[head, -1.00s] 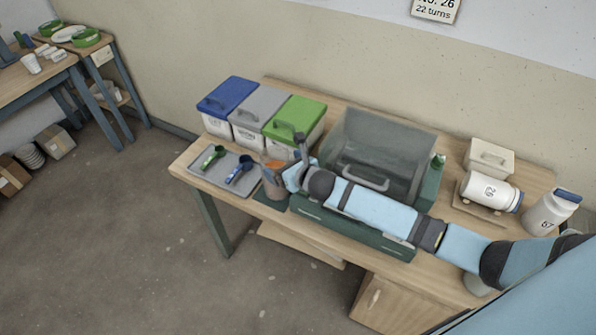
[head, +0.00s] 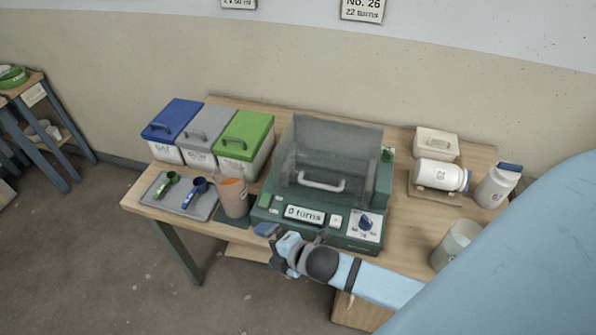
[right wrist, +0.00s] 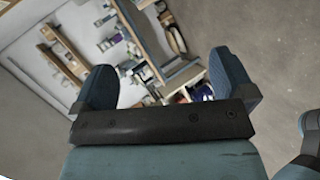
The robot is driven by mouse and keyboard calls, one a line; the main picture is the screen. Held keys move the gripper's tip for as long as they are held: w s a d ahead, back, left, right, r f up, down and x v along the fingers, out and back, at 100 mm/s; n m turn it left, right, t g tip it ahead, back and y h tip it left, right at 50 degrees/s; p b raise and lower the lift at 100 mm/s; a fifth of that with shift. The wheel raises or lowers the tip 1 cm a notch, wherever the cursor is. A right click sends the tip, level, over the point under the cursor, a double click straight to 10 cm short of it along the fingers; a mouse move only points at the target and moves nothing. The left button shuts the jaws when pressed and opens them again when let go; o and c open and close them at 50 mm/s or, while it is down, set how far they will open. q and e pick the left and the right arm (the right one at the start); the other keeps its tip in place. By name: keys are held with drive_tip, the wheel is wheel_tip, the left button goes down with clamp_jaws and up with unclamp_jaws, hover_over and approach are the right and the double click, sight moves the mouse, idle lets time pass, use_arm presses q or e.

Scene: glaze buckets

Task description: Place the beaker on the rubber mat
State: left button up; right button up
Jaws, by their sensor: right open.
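The beaker (head: 234,197), a translucent cup with orange-brown contents, stands upright at the table's front, left of the green machine. A dark green rubber mat (head: 231,223) shows under its base, and the beaker appears to rest on it. My right gripper (head: 266,231) is open and empty, in front of the machine's lower left corner, to the right of and nearer than the beaker, apart from it. In the right wrist view its two blue fingers (right wrist: 165,82) are spread with nothing between them. My left gripper is out of view.
The green machine (head: 265,212) has a clear hood and a display reading 0 turns. A grey tray (head: 160,203) holds green and blue scoops. Lidded bins (head: 245,135) stand behind. A translucent container (head: 456,240) and white jars (head: 497,186) stand at right.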

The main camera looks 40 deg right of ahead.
drive_tip(key=s+f+m, duration=0.4)
drive_tip(key=s+m, duration=0.7)
drive_tip(key=m, duration=0.6)
drive_tip(key=shift+d+f+g+h, duration=0.3)
drive_tip(key=shift+d+h, duration=0.05)
drive_tip(key=shift+h, duration=0.05)
wheel_tip(320, 180, up, 2)
drive_tip(key=shift+d+r+p, duration=0.1)
drive_tip(key=shift+d+p, duration=0.05)
drive_tip(key=shift+p, duration=0.95)
